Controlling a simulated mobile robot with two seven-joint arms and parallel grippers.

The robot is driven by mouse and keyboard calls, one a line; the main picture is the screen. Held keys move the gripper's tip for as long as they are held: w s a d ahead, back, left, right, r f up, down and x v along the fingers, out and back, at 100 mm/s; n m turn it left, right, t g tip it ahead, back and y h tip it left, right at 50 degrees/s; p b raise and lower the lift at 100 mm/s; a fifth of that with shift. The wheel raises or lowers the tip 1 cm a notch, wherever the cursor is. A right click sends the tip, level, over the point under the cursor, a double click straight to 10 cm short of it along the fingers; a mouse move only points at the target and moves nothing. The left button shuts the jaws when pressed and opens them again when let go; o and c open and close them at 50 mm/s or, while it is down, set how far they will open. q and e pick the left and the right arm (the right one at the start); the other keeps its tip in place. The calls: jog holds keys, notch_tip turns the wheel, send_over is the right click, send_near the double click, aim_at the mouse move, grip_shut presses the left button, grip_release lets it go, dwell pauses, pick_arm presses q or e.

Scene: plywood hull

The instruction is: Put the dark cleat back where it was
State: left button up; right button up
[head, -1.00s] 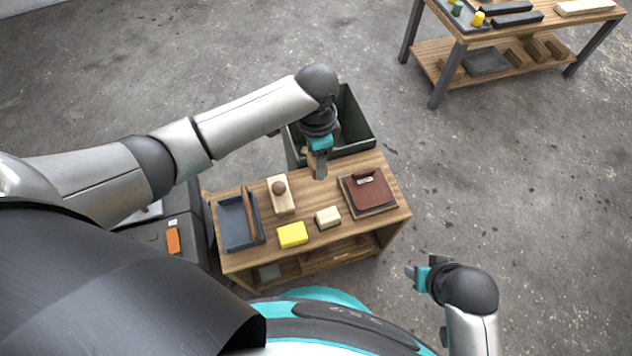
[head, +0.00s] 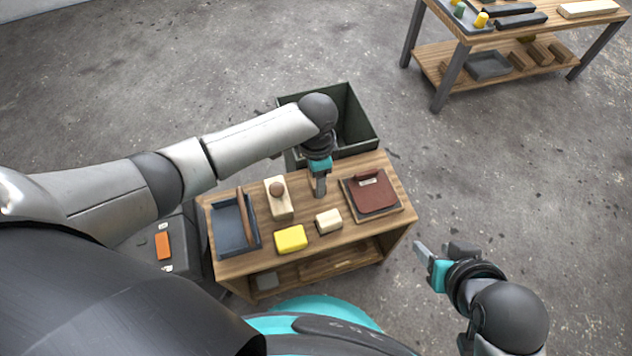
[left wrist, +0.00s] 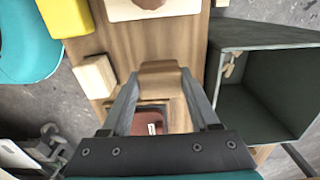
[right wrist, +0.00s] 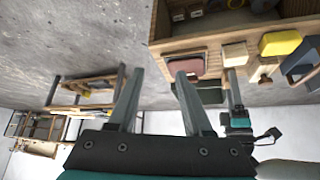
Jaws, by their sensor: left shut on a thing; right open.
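My left gripper (head: 320,190) is shut on a brown wooden block, which looks like the dark cleat (left wrist: 160,74). The left wrist view shows it between both fingertips. In the head view the cleat is mostly hidden by the gripper. The gripper points down over the back of the small bench's wooden top (head: 285,250), left of a maroon pad (head: 373,192) on a board. I cannot tell whether the cleat touches the top. My right gripper (head: 438,250) is open and empty, off the bench's right side; its spread fingers also show in the right wrist view (right wrist: 158,80).
A blue-grey tray (head: 232,232) with a brown stick, a pale block with a round knob (head: 279,205), a yellow block (head: 290,238) and a small pale block (head: 328,221) occupy the top. A dark open bin (head: 357,122) stands behind. Another table (head: 480,38) is far right.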

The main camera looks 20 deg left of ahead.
pick_arm(q)
jog(key=shift+f+b, duration=0.35)
jog(key=shift+f, duration=0.45)
pick_arm(e)
jog(key=shift+w+a+f+t+y, duration=0.1)
jog(key=shift+w+a+t+y, duration=0.4)
jog(key=shift+w+a+t, duration=0.5)
jog(key=shift+s, duration=0.1)
pick_arm(q)
jog(key=shift+f, duration=0.15)
jog(key=o, duration=1.2)
pick_arm(e)
jog(key=shift+a, duration=0.1)
